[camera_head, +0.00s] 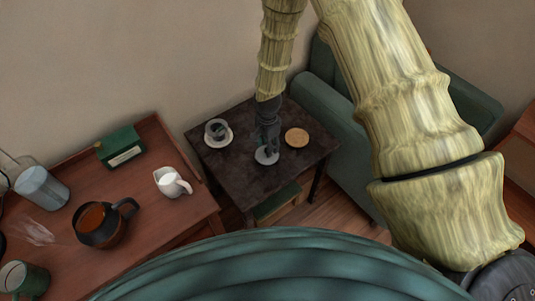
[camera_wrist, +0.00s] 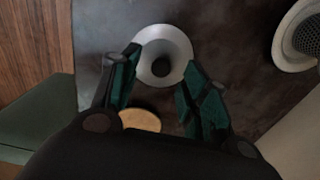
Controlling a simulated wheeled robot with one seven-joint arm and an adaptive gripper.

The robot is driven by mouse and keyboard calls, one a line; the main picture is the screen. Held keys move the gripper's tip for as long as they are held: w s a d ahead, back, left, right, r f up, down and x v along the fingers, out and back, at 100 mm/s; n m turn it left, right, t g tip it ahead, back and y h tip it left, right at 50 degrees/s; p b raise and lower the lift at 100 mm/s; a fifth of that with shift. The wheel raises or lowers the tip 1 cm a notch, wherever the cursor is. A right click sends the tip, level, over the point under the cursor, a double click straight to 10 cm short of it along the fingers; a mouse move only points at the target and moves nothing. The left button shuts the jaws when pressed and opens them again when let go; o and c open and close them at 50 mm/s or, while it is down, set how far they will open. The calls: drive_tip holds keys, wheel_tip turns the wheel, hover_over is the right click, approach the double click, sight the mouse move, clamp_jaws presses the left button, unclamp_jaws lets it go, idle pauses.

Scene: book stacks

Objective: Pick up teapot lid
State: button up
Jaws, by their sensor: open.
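A white round piece with a dark centre, seemingly the teapot lid (camera_head: 262,158), lies on the small dark side table. In the wrist view, the lid (camera_wrist: 178,43) shows just beyond and between the fingertips. My gripper (camera_head: 268,148) points down over it, and its fingers hide part of it in the head view. My gripper (camera_wrist: 162,66) is open, with one dark green finger on each side of the lid's near edge. Whether a finger touches the lid I cannot tell. A glass teapot with amber liquid (camera_head: 94,219) stands on the brown desk at left.
On the side table (camera_head: 238,174), a cup on a white saucer (camera_head: 227,141) and a tan round coaster (camera_head: 297,137) flank the lid. A green armchair (camera_head: 335,112) is at right. The desk holds a white pitcher (camera_head: 172,182), a green box (camera_head: 121,146) and a green mug (camera_head: 25,280).

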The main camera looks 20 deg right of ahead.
sight(260, 154)
drive_tip(key=shift+a+f+p, duration=0.1)
drive_tip(key=shift+f+p, duration=0.2)
drive_tip(key=shift+f, duration=1.4)
clamp_jaws()
